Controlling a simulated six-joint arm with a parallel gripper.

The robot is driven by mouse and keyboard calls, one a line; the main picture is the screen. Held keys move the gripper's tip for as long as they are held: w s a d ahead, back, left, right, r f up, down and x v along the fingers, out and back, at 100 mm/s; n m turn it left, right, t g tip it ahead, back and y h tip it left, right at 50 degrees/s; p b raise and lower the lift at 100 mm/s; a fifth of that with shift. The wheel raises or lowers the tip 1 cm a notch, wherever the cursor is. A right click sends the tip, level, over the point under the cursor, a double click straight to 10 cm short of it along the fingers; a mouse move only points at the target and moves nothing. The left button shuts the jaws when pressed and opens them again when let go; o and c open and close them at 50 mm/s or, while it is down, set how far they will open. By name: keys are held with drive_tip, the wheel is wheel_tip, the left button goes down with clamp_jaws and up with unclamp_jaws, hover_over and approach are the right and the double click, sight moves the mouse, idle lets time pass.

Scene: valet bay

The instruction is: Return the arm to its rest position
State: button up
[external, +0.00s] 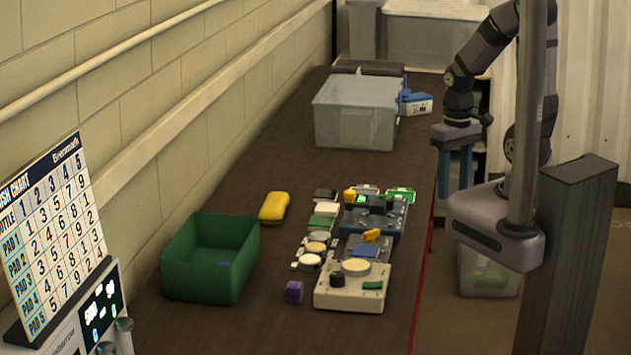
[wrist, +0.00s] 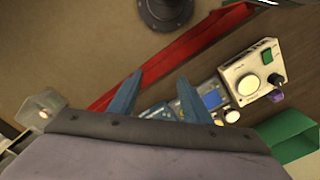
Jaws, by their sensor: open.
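My gripper (external: 456,172) hangs off the right edge of the brown table (external: 290,120) in the external view, its two blue fingers pointing down. The fingers are apart with nothing between them. In the wrist view my gripper (wrist: 156,95) also shows as two separated blue fingertips. Behind them lie the table's red edge and a row of devices. My arm is folded, with its upper links raised at the right of the external view.
On the table are a green bin (external: 185,262), a yellow case (external: 274,207), a purple block (external: 294,291), a cream device (external: 345,297), a blue device (external: 375,218) and a clear grey bin (external: 338,125). A dark post (external: 575,230) stands at right. A clear tub (external: 487,275) sits below the table edge.

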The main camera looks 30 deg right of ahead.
wheel_tip(320, 180, down, 5)
drive_tip(key=b, duration=0.5)
